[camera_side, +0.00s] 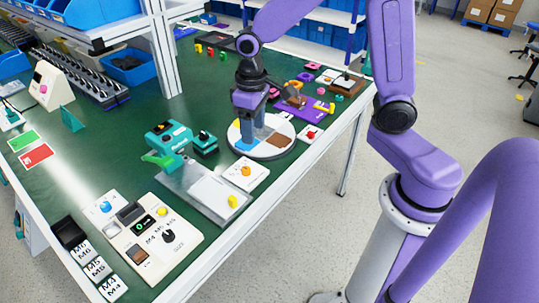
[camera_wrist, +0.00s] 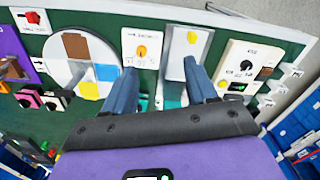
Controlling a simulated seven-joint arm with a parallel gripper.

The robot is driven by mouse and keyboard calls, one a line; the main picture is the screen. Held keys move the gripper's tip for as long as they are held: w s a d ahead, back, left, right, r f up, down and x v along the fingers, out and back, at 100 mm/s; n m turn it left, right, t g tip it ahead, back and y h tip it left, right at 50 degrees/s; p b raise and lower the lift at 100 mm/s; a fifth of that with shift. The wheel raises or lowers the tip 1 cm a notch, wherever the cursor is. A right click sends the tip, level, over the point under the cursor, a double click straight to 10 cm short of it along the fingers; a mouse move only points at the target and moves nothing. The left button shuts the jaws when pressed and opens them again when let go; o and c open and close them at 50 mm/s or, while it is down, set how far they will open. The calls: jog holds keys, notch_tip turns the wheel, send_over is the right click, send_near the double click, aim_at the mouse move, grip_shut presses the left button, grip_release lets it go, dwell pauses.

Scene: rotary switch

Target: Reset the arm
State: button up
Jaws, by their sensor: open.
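My gripper (camera_side: 248,128) points down above the round disc (camera_side: 278,146) with white, blue, brown and yellow sections. In the wrist view its two fingers (camera_wrist: 160,68) stand wide apart, with nothing between them. A white plate with an orange rotary knob (camera_side: 245,171) lies on the bench just in front of the disc. The orange knob also shows in the wrist view (camera_wrist: 142,51), between the disc and a pale plate with a yellow button. My arm is bent over the bench from the right. The gap between fingertips and disc is hard to judge.
A pale plate with a yellow button (camera_side: 233,201) and a teal machine (camera_side: 168,136) stand left of the knob plate. A control box with a black dial (camera_side: 168,237) is at the front. A purple board (camera_side: 300,108) lies behind the disc. Green bench (camera_side: 110,165) shows clear at left.

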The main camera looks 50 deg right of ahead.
jog(key=s+r+n, duration=0.2)
jog(key=s+n, duration=0.2)
jog(key=s, duration=0.7)
jog(key=s+d+r+n, duration=0.1)
jog(key=s+n, duration=0.4)
jog(key=s, duration=0.6)
jog(key=shift+d+r, duration=0.3)
jog(key=shift+r, duration=0.1)
